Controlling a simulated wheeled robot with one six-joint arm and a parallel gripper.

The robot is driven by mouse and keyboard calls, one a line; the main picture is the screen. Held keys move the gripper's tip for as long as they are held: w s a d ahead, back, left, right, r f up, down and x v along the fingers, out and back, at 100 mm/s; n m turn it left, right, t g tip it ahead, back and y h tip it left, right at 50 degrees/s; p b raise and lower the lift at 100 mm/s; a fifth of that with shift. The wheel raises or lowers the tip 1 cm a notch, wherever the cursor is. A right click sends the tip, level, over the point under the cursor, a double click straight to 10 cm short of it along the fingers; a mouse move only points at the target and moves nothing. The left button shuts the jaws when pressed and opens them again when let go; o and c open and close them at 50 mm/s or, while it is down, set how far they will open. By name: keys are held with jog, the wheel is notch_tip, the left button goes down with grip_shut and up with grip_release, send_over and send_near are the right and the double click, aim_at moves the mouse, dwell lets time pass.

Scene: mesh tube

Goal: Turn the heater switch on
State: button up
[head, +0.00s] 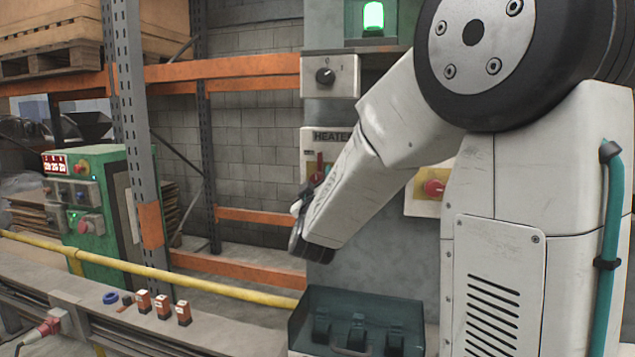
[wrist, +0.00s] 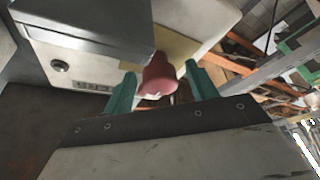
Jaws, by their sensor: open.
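The heater switch has a red handle (head: 319,163) on a pale panel labelled HEATER (head: 332,136), partly hidden behind my arm in the head view. In the wrist view the red handle (wrist: 157,76) is between the two teal fingers of my gripper (wrist: 160,70). The fingers are open, one on each side of it. A gap shows on both sides, and I cannot tell if either finger touches. The panel's white face (wrist: 95,75) shows to the left in the wrist view. The lower part of the handle is hidden by my gripper.
A box with a black knob (head: 325,75) is above the heater panel, under a lit green lamp (head: 373,17). A yellow box with a red button (head: 433,188) is to the right. A dark green tray (head: 300,320) is below. A yellow rail (head: 200,282) runs across the front.

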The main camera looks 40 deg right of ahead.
jog(key=shift+w+d+r, duration=0.1)
jog(key=shift+w+d, duration=0.1)
jog(key=shift+w, duration=0.05)
jog(key=c, duration=0.9)
jog(key=shift+a+m, duration=0.1)
jog(key=shift+m, duration=0.3)
jog(key=shift+c, duration=0.4)
